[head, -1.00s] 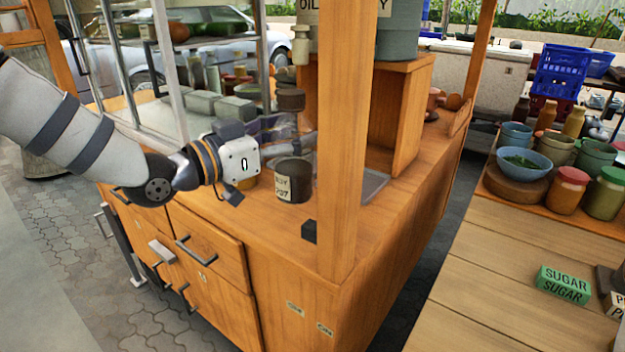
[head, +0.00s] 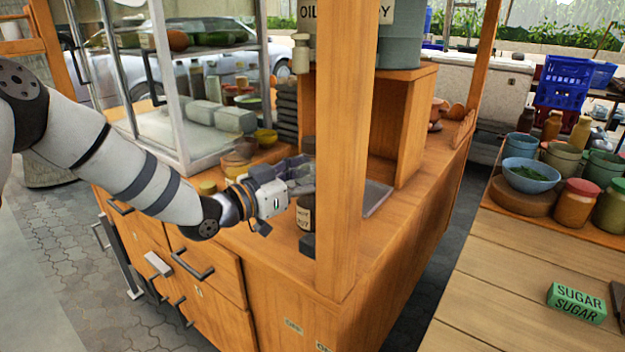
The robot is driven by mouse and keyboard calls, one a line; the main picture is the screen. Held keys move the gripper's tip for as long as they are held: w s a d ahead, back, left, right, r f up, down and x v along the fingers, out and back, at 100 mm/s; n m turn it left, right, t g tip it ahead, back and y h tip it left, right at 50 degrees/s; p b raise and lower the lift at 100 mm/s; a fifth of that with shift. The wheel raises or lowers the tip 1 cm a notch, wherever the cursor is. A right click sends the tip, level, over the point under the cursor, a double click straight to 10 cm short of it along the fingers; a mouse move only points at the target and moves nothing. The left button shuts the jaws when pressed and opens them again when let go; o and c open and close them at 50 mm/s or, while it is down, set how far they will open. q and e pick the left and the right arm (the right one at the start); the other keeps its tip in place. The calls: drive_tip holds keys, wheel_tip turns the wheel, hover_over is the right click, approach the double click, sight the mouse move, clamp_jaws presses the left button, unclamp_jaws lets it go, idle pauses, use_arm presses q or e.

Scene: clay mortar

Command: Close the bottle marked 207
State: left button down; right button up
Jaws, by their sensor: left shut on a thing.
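A dark bottle (head: 305,216) with a pale label stands out at the cart's right end, partly hidden by the wooden post. The label is too small to read now. My left gripper (head: 300,178) comes in from the left and is shut around the bottle's upper part. A dark brown top (head: 308,146) shows above the fingers; I cannot tell whether it is a cap or the bottle's mouth. The fingertips are partly behind the post. My right gripper is out of view.
The wooden post (head: 345,150) rises close to my left gripper's right side. A glass case (head: 190,90), small bowls (head: 265,138) and a dark stack (head: 286,112) stand behind. A grey tray (head: 376,196) lies right of the post. A plank table (head: 500,270) is at right.

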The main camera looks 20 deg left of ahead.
use_arm(q)
drive_tip(key=shift+f, duration=0.55)
drive_tip(key=shift+f, duration=0.2)
drive_tip(key=c, duration=0.6)
unclamp_jaws()
